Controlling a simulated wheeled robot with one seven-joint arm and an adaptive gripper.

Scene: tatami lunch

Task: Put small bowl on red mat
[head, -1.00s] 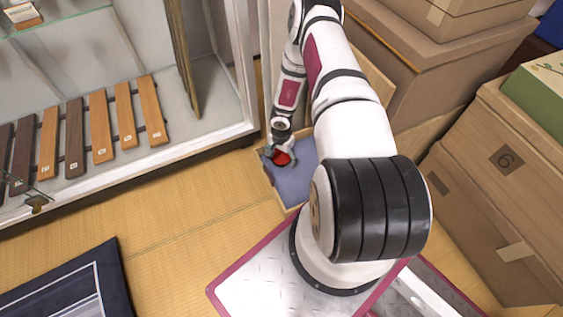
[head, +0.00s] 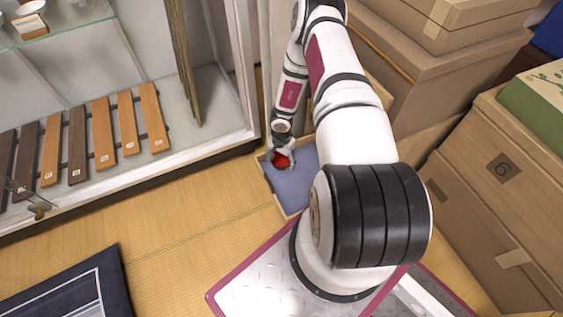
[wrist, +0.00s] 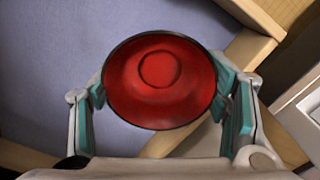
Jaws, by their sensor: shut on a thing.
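A small red bowl (wrist: 160,85) with a dark rim fills the middle of the wrist view, a round ring at its centre. My gripper (head: 283,157) has its teal-padded fingers against opposite sides of the bowl and is shut on it. In the head view the red bowl (head: 281,161) is small and partly covered by the gripper, over a shallow wooden box with a blue-grey bottom (head: 294,187). I cannot tell whether the bowl touches that bottom. No red mat shows in either view.
A glass-fronted cabinet (head: 215,143) with wooden slats stands left of the box. A dark-framed mat (head: 75,290) lies front left. The tatami (head: 190,225) between is clear.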

